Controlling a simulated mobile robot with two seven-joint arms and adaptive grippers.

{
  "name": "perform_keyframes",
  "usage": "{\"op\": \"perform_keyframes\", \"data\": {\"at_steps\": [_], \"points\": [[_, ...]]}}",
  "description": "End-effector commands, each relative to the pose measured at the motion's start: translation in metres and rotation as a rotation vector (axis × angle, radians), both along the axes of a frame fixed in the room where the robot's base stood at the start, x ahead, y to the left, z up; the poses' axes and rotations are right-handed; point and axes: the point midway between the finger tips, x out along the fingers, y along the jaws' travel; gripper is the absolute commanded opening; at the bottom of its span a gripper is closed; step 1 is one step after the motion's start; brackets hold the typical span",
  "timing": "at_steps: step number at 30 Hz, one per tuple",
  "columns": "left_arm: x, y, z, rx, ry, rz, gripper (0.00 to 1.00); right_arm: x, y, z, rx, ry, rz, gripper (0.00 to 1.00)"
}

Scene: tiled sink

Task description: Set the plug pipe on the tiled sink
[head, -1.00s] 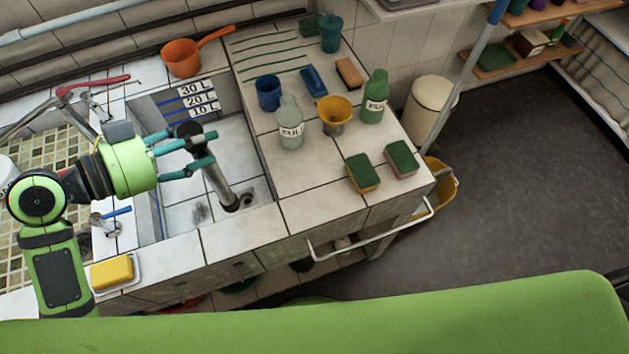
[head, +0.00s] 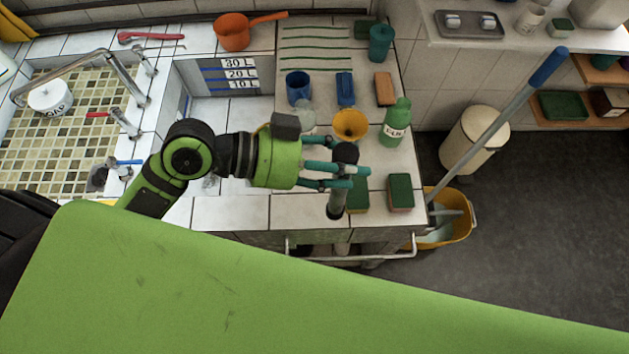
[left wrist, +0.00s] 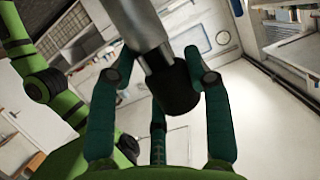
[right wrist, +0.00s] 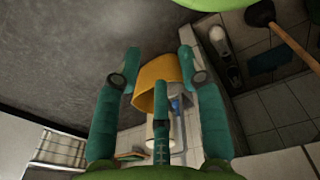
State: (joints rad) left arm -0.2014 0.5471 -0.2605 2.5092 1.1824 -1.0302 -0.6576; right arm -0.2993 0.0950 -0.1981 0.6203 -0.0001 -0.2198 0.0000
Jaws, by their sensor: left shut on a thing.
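The plug pipe (head: 337,204) is a grey metal tube with a black cap. My left gripper (head: 350,170) is shut on it near the cap. The pipe hangs tilted over the tiled sink's counter (head: 291,210), near its front edge, covering part of a green sponge. I cannot tell whether its lower end touches anything. In the left wrist view the pipe (left wrist: 137,25) sits between the fingers. The sink basin (head: 238,108), partly hidden by my left arm, lies to the left. My right gripper (right wrist: 160,65) is open and empty in the right wrist view.
Green-topped sponges (head: 400,192), a yellow funnel (head: 350,124), a green bottle (head: 396,122) and a blue cup (head: 299,88) stand around the gripper. A white rail (head: 352,255) runs along the front. A yellow mop bucket (head: 461,217) stands right of the counter.

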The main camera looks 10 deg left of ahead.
Motion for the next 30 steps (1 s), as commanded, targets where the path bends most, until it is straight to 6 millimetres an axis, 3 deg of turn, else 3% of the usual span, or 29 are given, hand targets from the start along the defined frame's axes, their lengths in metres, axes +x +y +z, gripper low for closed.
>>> {"op": "perform_keyframes", "data": {"at_steps": [9,17,22,24,30], "points": [[0.018,0.022,-0.026,0.0,-0.006,-0.001,0.0,0.0,0.016,-0.055,0.021,0.0,-0.005,0.4],[0.028,0.037,-0.033,-0.001,-0.007,-0.003,0.0,-0.001,0.019,-0.085,0.024,0.001,-0.004,0.4],[0.042,0.056,-0.048,-0.001,-0.003,0.0,0.0,-0.001,0.015,-0.106,0.019,0.001,-0.002,0.4],[0.049,0.064,-0.047,-0.003,0.006,0.002,0.0,-0.001,0.013,-0.094,0.016,0.002,-0.002,0.4],[0.065,0.086,-0.063,-0.003,0.003,0.001,0.0,-0.001,0.01,-0.086,0.013,0.002,-0.001,0.4]]}}
